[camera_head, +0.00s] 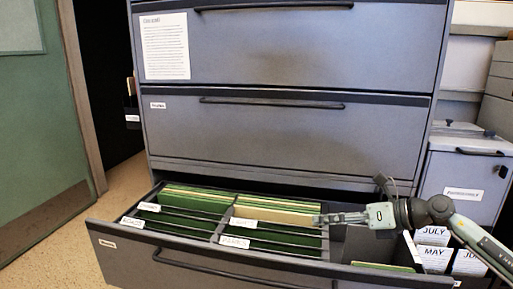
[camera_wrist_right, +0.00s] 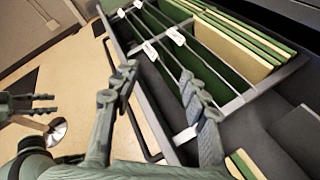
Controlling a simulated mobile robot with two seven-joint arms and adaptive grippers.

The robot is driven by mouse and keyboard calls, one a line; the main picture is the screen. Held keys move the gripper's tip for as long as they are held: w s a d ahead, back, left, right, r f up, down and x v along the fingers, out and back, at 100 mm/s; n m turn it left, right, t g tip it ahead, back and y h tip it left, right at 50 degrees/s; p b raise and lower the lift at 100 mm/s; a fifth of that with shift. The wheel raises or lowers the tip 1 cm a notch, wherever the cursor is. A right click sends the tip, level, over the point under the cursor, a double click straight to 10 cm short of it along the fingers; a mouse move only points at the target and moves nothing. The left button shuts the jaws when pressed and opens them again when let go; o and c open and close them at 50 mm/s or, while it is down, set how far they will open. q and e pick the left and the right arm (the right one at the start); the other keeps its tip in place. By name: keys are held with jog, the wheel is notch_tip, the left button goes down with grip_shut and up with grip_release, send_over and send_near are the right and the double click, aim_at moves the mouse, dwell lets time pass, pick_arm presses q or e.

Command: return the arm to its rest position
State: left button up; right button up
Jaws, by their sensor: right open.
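My right arm comes in from the right in the head view. Its gripper (camera_head: 325,218) is over the open bottom drawer (camera_head: 215,262), beside the hanging folders (camera_head: 275,209). In the right wrist view, the two fingers of this gripper (camera_wrist_right: 157,88) are apart with nothing between them. The drawer's front edge and folder tabs show behind them. Whether the fingers touch the folders or hang above them is not clear. My left gripper (camera_wrist_right: 30,104) seems to show at the left edge of the right wrist view, away from the drawer; its jaw state is unclear.
The grey cabinet (camera_head: 290,135) has its upper drawers shut. Cards marked MAY (camera_head: 435,259) and JULY (camera_head: 432,236) stand at the right end of the open drawer. A smaller cabinet (camera_head: 465,180) stands at right. Floor (camera_head: 50,250) is clear at left, by the green door (camera_head: 35,150).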

jog(key=s+a+r+m+t+y, duration=0.3)
jog(key=a+r+m+t+y, duration=0.1)
jog(key=a+r+m+t, duration=0.25)
jog(key=s+d+f+m+t+h, duration=0.25)
jog(key=d+f+m+h, duration=0.45)
jog(key=m, duration=0.6)
jog(key=s+d+f+m+t+h, duration=0.15)
jog(key=s+d+m+h, duration=0.25)
jog(key=m+h, duration=0.65)
jog(key=s+f+m+g+y, duration=0.2)
jog(key=s+f+m+g, duration=0.8)
jog(key=s+f, duration=0.75)
pick_arm(q)
jog(key=s+a+f+g+p, duration=0.2)
jog(key=f, duration=0.4)
jog(key=s+a+f+g+p, duration=0.2)
jog(key=f+p, duration=0.1)
jog(key=f, duration=0.2)
jog(key=shift+f+n+y+p, duration=0.3)
jog(key=shift+f+p, duration=0.05)
pick_arm(e)
jog(key=s+d+f+g, duration=0.4)
jog(key=s+f, duration=0.1)
jog(key=f, duration=0.5)
jog(key=shift+s+d+g+h, duration=0.3)
jog(key=shift+d+g+h, duration=0.05)
jog(key=shift+d+h, duration=0.1)
